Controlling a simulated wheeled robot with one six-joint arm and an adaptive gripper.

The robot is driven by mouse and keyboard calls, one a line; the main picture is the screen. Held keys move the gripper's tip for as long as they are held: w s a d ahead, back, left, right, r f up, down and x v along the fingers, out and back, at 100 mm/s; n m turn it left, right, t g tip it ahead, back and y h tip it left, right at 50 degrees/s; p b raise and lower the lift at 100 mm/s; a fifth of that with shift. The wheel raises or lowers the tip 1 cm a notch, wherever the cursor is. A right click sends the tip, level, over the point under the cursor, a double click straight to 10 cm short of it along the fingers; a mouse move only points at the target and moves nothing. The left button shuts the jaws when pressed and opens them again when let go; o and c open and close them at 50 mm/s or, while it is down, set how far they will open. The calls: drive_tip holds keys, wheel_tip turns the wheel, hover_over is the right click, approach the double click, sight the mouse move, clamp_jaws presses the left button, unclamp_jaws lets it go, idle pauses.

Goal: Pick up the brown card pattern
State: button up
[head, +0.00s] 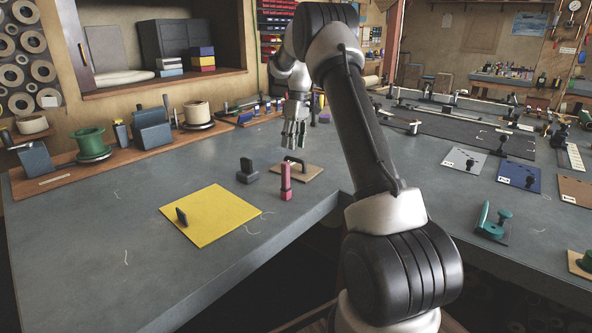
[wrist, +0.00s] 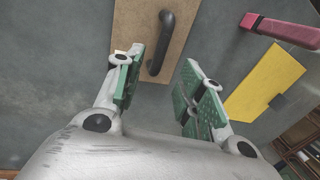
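A brown card pattern (head: 311,173) with a dark bar handle (head: 296,160) lies flat on the grey bench near the inner corner. In the wrist view the card (wrist: 134,25) is at the top centre, with its handle (wrist: 166,42) upright in the picture. My gripper (head: 294,140) hangs above the card, pointing down. In the wrist view my gripper (wrist: 164,62) is open, its green-padded fingers apart on either side of the handle's lower end. Nothing is between the pads. The left finger hides part of the card's edge.
A pink upright block (head: 286,184) and a dark block (head: 247,173) stand close to the card. A yellow card (head: 222,207) with a knob lies nearer. Grey, blue and another brown card (head: 573,187) lie on the right bench. The left bench front is clear.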

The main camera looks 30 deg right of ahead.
sight(293, 159)
drive_tip(key=f, duration=0.4)
drive_tip(key=s+f, duration=0.1)
drive_tip(key=f, duration=0.2)
drive_tip(key=shift+a, duration=0.4)
clamp_jaws()
